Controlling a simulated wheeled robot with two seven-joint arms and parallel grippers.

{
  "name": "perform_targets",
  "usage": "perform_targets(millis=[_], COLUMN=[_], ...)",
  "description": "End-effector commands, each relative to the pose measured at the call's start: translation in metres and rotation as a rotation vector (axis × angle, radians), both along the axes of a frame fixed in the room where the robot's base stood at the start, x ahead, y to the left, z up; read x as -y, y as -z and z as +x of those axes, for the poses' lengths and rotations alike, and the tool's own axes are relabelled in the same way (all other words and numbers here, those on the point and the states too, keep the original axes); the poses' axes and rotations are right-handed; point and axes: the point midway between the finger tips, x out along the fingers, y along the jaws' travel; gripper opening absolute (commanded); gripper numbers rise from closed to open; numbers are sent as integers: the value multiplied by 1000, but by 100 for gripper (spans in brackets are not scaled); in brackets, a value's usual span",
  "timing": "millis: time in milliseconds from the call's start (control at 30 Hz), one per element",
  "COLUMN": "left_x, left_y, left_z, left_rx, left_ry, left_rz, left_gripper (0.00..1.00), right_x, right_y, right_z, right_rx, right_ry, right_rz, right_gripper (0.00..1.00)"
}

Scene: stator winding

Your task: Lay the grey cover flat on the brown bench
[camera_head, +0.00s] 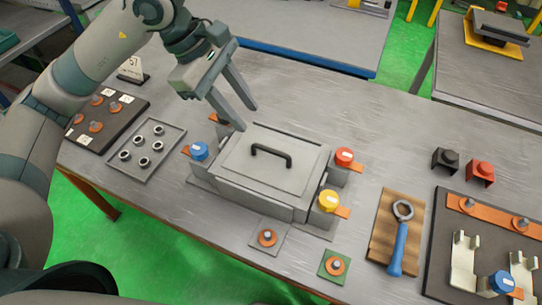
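The grey cover (272,163) is a flat plate with a black arched handle (271,153). It lies on top of a grey box (258,197) in the middle of the bench. The bench (345,115) has a grey, streaked top; brown-orange shows on its legs at the lower left. My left gripper (247,118) is open and empty, with its two fingers spread above the box's far left side, apart from the handle. My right gripper is not in view.
Blue (199,150), red (344,157) and yellow (328,200) capped terminals stand around the box. A tray of nuts (175,139) lies left. A wrench (399,240) on a wooden board and a dark parts panel (440,262) lie right. The bench behind the box, towards the right, is clear.

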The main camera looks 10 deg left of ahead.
Motion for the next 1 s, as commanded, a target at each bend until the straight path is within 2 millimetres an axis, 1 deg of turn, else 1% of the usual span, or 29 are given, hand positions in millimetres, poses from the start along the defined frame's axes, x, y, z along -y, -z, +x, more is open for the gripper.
perform_targets(millis=[33, 300, 433, 567, 867, 1000], left_x=[4, 22, 28, 30, 30, 31], left_y=[6, 47, 61, 66, 67, 69], left_z=[0, 4, 6, 7, 7, 7], left_rx=[-5, -4, -2, 0, 1, -2], left_ry=[1, 0, 0, 0, -1, -1], left_rz=[0, 0, -1, 0, 1, 0], left_gripper=[33, 33, 33, 33, 33, 33], right_x=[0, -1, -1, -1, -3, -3], right_y=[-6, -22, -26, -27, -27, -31], right_z=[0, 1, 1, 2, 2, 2], right_rx=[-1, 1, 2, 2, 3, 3], right_ry=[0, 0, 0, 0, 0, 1], right_rz=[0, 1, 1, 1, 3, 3], right_gripper=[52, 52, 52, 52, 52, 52])
